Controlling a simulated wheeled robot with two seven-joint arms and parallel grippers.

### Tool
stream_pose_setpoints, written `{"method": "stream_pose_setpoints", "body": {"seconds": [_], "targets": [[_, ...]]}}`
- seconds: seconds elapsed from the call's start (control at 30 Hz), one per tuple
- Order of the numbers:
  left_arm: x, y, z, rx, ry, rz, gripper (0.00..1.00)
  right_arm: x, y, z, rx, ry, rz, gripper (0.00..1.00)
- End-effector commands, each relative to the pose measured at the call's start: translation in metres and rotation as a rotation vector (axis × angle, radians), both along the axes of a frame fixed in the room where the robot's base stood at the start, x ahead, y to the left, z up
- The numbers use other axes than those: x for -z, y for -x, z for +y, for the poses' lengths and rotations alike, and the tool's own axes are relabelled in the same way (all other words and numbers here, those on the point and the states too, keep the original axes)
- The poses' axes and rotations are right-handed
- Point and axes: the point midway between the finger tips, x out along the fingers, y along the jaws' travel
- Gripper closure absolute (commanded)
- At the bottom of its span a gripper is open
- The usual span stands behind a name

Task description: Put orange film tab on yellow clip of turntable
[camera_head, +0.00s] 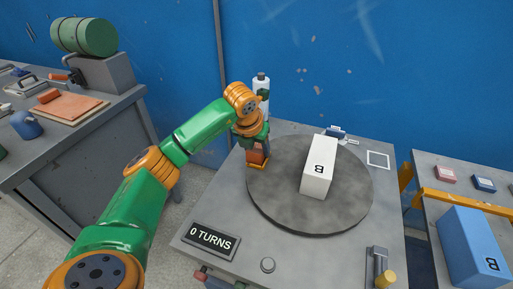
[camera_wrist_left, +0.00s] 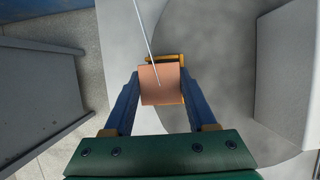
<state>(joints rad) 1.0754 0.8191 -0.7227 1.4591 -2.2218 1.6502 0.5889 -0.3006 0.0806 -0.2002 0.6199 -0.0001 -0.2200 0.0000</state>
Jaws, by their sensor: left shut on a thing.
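My left gripper (camera_head: 257,152) is shut on the orange film tab (camera_wrist_left: 160,84), which sits between its blue fingers in the left wrist view. In the head view the tab (camera_head: 256,157) is at the left rim of the round grey turntable (camera_head: 285,204). The yellow clip (camera_wrist_left: 165,58) shows just beyond the tab's far edge; I cannot tell whether they touch. A thin pale strand (camera_wrist_left: 145,35) runs from the tab to the top of the wrist view. My right gripper is not in view.
A white block marked B (camera_head: 318,168) stands on the turntable. A white roll on a post (camera_head: 261,86) is behind the left arm. A sign reads 0 TURNS (camera_head: 211,240). A blue block (camera_head: 470,248) is on the right bench; a cluttered grey bench (camera_head: 60,140) is at left.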

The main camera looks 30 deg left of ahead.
Motion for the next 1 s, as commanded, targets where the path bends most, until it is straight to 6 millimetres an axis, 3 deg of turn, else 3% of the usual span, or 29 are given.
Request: {"method": "stream_pose_setpoints", "body": {"seconds": [0.03,0.07,0.17,0.53,0.8,1.0], "targets": [[0.003,0.000,0.000,0.000,0.000,0.000,1.00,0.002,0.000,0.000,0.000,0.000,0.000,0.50],[0.002,0.000,0.000,0.000,0.000,0.000,0.38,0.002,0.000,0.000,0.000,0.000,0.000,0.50],[0.002,0.000,0.000,0.000,0.001,0.000,0.13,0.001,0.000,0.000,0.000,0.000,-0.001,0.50],[-0.008,0.002,-0.001,0.001,0.002,-0.004,0.13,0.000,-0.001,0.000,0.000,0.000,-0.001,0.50],[-0.076,0.028,-0.008,0.001,0.000,-0.006,0.13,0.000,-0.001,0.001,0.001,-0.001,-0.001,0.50],[-0.108,0.042,-0.011,-0.001,0.000,-0.002,0.13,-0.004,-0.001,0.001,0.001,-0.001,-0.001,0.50]]}}
